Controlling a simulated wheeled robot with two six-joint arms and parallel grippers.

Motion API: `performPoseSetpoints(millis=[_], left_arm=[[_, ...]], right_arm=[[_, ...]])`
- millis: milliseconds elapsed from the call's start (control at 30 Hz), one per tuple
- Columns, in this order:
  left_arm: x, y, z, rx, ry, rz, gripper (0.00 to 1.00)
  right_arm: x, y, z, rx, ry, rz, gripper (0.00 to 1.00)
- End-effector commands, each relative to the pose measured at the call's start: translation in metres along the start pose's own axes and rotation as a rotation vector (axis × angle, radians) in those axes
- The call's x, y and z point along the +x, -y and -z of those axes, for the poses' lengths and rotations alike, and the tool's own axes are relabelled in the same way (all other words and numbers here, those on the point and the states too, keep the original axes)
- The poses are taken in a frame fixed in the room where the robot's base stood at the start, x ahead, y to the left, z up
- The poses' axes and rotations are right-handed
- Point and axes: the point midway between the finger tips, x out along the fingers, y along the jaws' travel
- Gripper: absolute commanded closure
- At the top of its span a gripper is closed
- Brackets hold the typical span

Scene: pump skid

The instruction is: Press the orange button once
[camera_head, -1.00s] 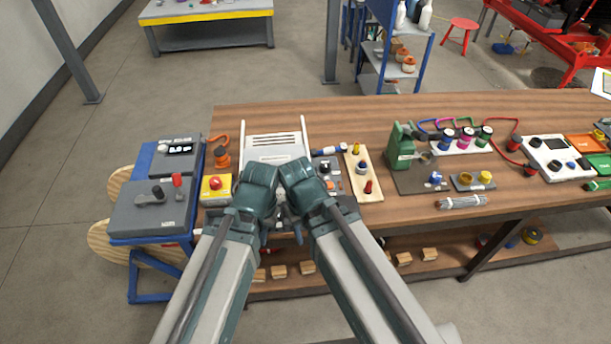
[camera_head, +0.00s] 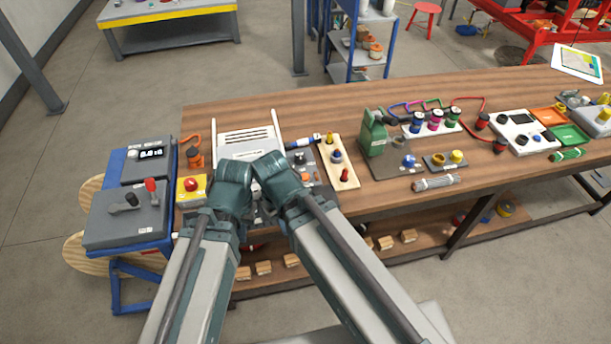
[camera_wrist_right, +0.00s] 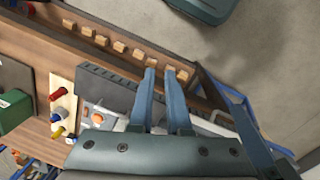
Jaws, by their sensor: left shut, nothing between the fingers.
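A small orange button (camera_head: 305,177) sits on a grey panel (camera_head: 298,158) on the bench, just right of my right wrist. The orange button also shows in the right wrist view (camera_wrist_right: 97,118), left of the fingers and apart from them. My left gripper (camera_head: 257,212) points down near the bench's front edge, left of the button, shut and largely hidden by the wrists. My right gripper (camera_wrist_right: 163,72) shows two blue-grey fingers with a narrow gap and nothing between them. In the head view it is hidden behind my wrists.
A yellow box with a red button (camera_head: 191,186) stands left of my arms. A white vented unit (camera_head: 248,140) is behind my wrists. A wooden board with coloured knobs (camera_head: 338,165) lies right of the panel. A green pump (camera_head: 373,133) stands farther right.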

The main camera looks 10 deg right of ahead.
Motion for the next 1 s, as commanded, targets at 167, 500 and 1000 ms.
performPoseSetpoints(millis=[167, 500, 1000], left_arm=[[0.0000, 0.0000, 0.0000, 0.000, 0.000, 0.000, 1.00], [0.0000, 0.0000, 0.0000, 0.000, 0.000, 0.000, 1.00], [0.0000, 0.0000, 0.0000, 0.000, 0.000, 0.000, 1.00]], right_arm=[[0.0000, 0.0000, 0.0000, 0.000, 0.000, 0.000, 1.00], [0.0000, 0.0000, 0.0000, 0.000, 0.000, 0.000, 1.00], [0.0000, 0.0000, 0.0000, 0.000, 0.000, 0.000, 1.00]])
